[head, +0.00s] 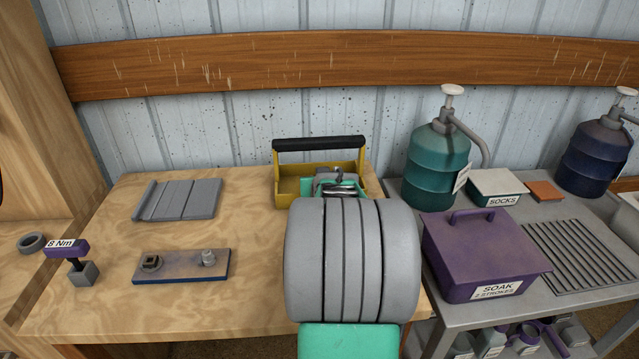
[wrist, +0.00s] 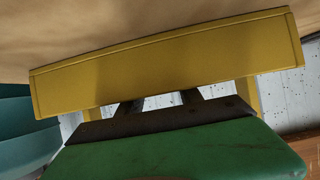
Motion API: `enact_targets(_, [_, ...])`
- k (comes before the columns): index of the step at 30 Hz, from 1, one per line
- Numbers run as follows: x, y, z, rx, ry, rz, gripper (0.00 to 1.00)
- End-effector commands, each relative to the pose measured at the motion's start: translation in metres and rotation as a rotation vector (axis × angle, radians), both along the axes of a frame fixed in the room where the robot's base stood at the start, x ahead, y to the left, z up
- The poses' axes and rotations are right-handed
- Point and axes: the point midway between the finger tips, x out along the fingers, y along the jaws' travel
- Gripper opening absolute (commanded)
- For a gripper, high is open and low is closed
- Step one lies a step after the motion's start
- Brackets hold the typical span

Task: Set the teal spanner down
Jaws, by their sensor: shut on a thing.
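My gripper (head: 338,183) is in front of the yellow tool carrier (head: 289,199) in the head view, partly hidden behind my own thick grey arm. It is shut on the teal spanner, whose shape is mostly hidden. Small teal patches show around the gripper, but I cannot tell which belong to the spanner and which to my arm. The wrist view is upside down and shows a yellow wall of the carrier (wrist: 170,65) close up. A green surface with a dark edge fills its bottom; the jaw tips and the spanner cannot be made out there.
An "8 Nm" tool (head: 68,248) stands left. Right, on a grey bench, are a purple box (head: 482,258) and a teal pump drum (head: 436,165).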

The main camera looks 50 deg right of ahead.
Motion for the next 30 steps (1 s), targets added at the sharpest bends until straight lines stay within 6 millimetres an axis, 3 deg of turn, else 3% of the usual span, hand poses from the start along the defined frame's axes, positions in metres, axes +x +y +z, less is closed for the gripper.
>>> enact_targets(3, [0.0,0.0,-0.003,-0.001,-0.002,0.0,0.0])
enact_targets(4, [0.0,0.0,-0.002,0.0,0.0,0.0,0.45])
enact_targets(11, [0.0,0.0,-0.001,0.0,0.0,0.0,0.64])
enact_targets(21, [-0.002,0.002,0.004,-0.001,-0.002,0.0,0.64])
enact_targets(30, [-0.05,0.041,0.038,-0.003,-0.004,-0.002,0.64])
